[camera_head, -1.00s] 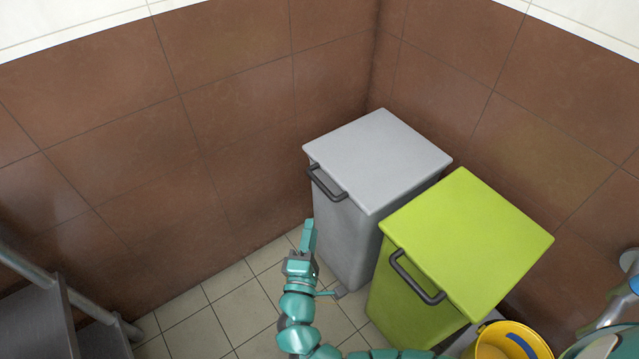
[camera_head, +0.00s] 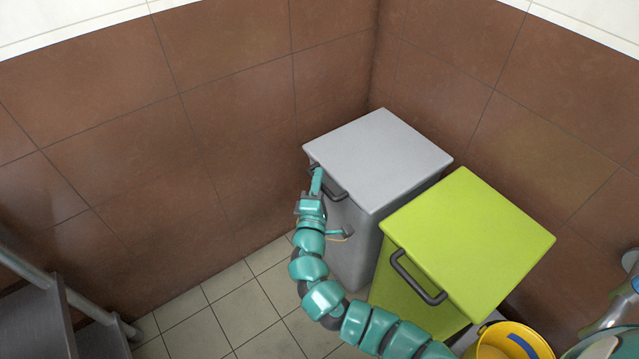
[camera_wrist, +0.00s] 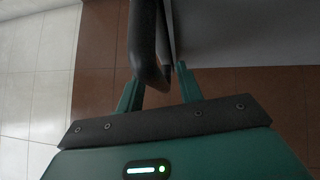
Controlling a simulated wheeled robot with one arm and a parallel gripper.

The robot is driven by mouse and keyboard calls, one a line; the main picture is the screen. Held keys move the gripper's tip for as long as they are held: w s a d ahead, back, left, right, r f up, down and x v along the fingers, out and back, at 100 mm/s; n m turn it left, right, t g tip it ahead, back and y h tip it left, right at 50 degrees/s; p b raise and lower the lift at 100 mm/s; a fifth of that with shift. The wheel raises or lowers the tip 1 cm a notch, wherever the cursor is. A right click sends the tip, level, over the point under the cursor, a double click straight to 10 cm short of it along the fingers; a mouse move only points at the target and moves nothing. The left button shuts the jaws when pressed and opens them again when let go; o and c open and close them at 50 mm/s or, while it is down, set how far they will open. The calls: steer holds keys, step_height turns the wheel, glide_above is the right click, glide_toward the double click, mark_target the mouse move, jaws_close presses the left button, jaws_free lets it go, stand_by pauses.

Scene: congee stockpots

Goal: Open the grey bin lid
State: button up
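The grey bin (camera_head: 352,240) stands in the wall corner with its grey lid (camera_head: 380,155) lying flat and closed. A dark handle (camera_head: 337,191) sticks out from the lid's front left edge. My gripper (camera_head: 317,181) is at the left part of this handle, partly covering it. In the wrist view my gripper (camera_wrist: 157,88) has its two fingers apart. The dark handle (camera_wrist: 146,45) reaches down between the fingertips, with gaps visible beside it. The lid's edge lies close to the right finger; I cannot tell whether they touch.
A green bin (camera_head: 465,245) with its own dark handle stands right beside the grey one. A yellow bucket (camera_head: 512,345) is at the lower right. A grey metal rack (camera_head: 40,310) is at the lower left. Tiled floor (camera_head: 245,310) in between is clear.

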jaws_close()
